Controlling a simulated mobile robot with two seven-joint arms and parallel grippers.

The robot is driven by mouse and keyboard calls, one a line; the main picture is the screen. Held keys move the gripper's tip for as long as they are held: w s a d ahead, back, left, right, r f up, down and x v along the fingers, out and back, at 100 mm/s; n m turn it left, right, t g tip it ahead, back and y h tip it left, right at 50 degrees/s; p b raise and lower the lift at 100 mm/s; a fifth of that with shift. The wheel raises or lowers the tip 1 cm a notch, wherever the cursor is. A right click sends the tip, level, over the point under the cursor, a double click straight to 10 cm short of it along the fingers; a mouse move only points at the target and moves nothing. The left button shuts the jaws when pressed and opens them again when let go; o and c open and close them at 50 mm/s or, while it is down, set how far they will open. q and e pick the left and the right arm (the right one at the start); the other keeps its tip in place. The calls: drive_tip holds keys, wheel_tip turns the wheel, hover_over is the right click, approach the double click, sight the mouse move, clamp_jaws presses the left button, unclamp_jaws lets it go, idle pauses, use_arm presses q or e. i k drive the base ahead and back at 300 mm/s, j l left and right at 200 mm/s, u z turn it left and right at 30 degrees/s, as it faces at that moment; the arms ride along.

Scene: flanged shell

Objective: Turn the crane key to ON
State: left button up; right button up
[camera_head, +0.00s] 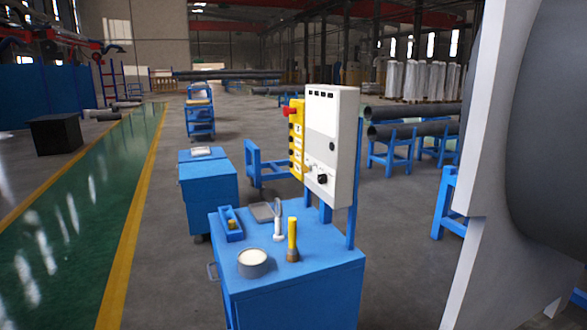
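A light grey control box (331,145) stands on blue posts at the back of a blue cabinet (310,270). Its front carries a dark round knob or key switch (322,179) near the bottom, too small to read its position. A small round dark fitting (332,146) sits higher on the same face. A yellow control pendant (296,140) with a red button (288,111) on top hangs on the box's left side. Neither of my grippers shows in this view.
The cabinet top holds a round tin (253,264), a yellow-handled tool (292,239), a white-handled tool (278,219) and a blue tray (231,226). A second blue cabinet (208,190) stands behind. A large grey flanged shell (550,130) fills the right.

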sight(306, 169)
drive_tip(key=i+j, duration=0.2)
drive_tip(key=j, duration=0.15)
drive_tip(key=i+j+z, duration=0.15)
drive_tip(key=j, duration=0.2)
drive_tip(key=i+j, duration=0.15)
drive_tip(key=j, duration=0.2)
drive_tip(key=i+j+z, duration=0.1)
drive_tip(key=j, duration=0.25)
drive_tip(key=i+j, duration=0.25)
drive_tip(key=j, duration=0.15)
drive_tip(key=i+j+z, duration=0.15)
drive_tip(key=j, duration=0.2)
drive_tip(key=i+j, duration=0.1)
drive_tip(key=j, duration=0.3)
